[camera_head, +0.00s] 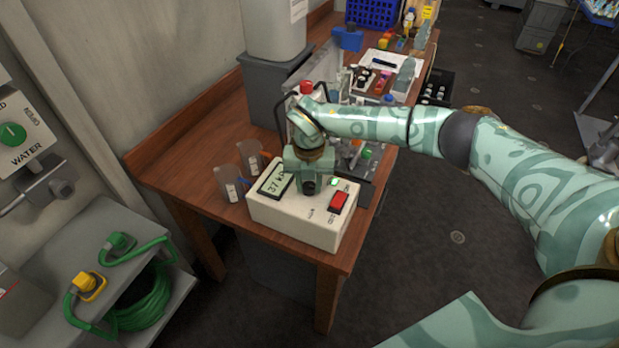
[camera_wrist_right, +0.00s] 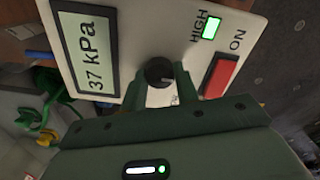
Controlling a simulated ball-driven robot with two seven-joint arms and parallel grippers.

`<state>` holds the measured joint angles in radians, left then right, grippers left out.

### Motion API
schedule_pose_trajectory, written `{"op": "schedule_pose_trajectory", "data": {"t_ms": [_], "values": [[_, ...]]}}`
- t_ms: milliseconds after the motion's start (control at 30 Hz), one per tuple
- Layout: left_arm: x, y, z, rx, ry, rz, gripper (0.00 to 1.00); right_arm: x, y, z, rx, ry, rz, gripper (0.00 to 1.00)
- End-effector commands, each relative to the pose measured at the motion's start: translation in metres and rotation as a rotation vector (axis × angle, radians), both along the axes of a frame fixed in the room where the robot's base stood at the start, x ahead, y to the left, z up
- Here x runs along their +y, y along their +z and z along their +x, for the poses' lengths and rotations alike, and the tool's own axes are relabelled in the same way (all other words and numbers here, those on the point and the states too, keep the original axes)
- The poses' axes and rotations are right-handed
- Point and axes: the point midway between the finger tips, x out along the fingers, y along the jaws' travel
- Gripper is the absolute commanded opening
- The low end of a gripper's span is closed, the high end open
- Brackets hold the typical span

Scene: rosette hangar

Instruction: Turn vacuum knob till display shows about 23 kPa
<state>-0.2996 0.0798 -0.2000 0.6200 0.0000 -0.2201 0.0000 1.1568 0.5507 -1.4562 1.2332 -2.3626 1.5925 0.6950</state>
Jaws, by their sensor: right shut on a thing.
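The white vacuum unit (camera_head: 291,226) sits on the front corner of the wooden bench. Its display (camera_head: 275,178) reads 37 kPa, and the wrist view shows the same reading on the display (camera_wrist_right: 88,50). My right gripper (camera_head: 309,185) is over the unit's panel and shut on the black knob (camera_wrist_right: 159,72), which lies between its fingertips in the wrist view. In the head view the gripper largely covers the knob. A green light (camera_wrist_right: 211,29) marked HIGH is lit beside the red ON switch (camera_wrist_right: 220,76). My left gripper is not in view.
Two clear beakers (camera_head: 229,184) stand left of the unit on the bench (camera_head: 185,164). Bottles and small items crowd the bench behind my right arm. A grey cart (camera_head: 110,225) with a green hose (camera_head: 145,308) stands at lower left. The floor at right is mostly clear.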

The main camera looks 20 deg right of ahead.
Motion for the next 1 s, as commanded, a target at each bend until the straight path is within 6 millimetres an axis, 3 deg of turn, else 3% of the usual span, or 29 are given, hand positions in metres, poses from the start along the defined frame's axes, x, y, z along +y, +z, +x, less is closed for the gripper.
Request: {"op": "schedule_pose_trajectory", "data": {"t_ms": [300,800,833,900,1000], "values": [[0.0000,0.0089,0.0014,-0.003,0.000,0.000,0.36,-0.0007,0.0016,0.0014,-0.004,-0.106,0.000,0.07],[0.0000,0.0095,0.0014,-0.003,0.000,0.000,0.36,-0.0010,0.0011,0.0018,-0.006,-0.122,-0.001,0.07],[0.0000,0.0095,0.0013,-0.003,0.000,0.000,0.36,-0.0010,0.0011,0.0018,-0.006,-0.122,-0.001,0.36],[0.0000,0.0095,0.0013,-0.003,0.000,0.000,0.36,-0.0009,0.0010,0.0017,-0.005,-0.122,-0.001,0.52],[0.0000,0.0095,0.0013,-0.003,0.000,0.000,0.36,-0.0007,0.0007,0.0012,-0.004,-0.121,-0.001,0.52]]}}
